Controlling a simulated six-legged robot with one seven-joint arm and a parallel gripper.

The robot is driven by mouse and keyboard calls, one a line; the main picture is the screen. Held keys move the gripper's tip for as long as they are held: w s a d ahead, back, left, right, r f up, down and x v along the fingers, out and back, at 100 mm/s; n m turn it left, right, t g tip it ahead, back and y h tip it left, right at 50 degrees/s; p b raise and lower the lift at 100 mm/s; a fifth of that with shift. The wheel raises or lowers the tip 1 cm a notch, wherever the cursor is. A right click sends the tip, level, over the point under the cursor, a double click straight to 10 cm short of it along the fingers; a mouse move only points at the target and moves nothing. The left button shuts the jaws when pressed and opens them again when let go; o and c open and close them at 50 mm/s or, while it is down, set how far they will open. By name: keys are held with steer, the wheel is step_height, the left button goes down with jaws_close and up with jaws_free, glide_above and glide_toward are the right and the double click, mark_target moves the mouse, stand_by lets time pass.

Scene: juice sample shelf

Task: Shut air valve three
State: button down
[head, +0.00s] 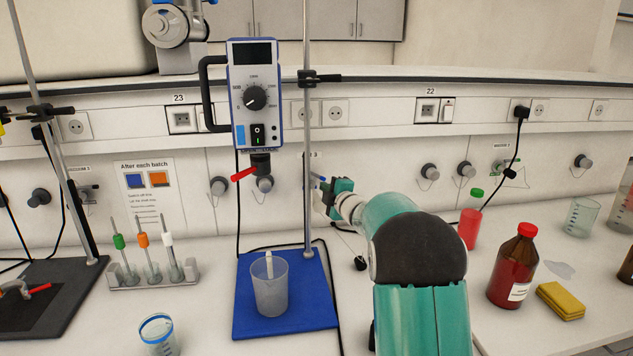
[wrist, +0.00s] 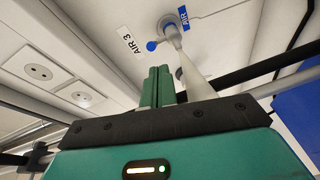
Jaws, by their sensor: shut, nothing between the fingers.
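The wall label AIR 3 (wrist: 130,42) shows in the wrist view, beside a grey valve fitting (wrist: 170,28). A blue round knob (wrist: 151,46) sticks out to the left of the fitting, and a blue AIR tag (wrist: 190,17) lies on its right. A pale tapered nozzle (wrist: 194,72) runs down from the fitting behind my gripper. My gripper (wrist: 157,72) is shut and empty, with its fingertips just below the blue knob; I cannot tell whether they touch. In the head view my gripper (head: 332,190) is at the wall, right of the stand rod, and mostly covers the valve.
A stirrer (head: 255,95) on a stand rod (head: 308,130) rises left of my gripper. Below are a blue base (head: 318,315) and a beaker (head: 270,290). A red-capped bottle (head: 515,265), a green-capped bottle (head: 470,225) and a yellow sponge (head: 560,300) stand right of my arm.

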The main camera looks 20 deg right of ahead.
mark_target(317, 176)
steer(key=shift+n+y, duration=0.4)
steer(key=w, duration=0.5)
steer(key=shift+w+r, duration=0.15)
steer(key=shift+r, duration=0.2)
steer(key=shift+d+y, duration=0.1)
steer(key=shift+y, duration=0.4)
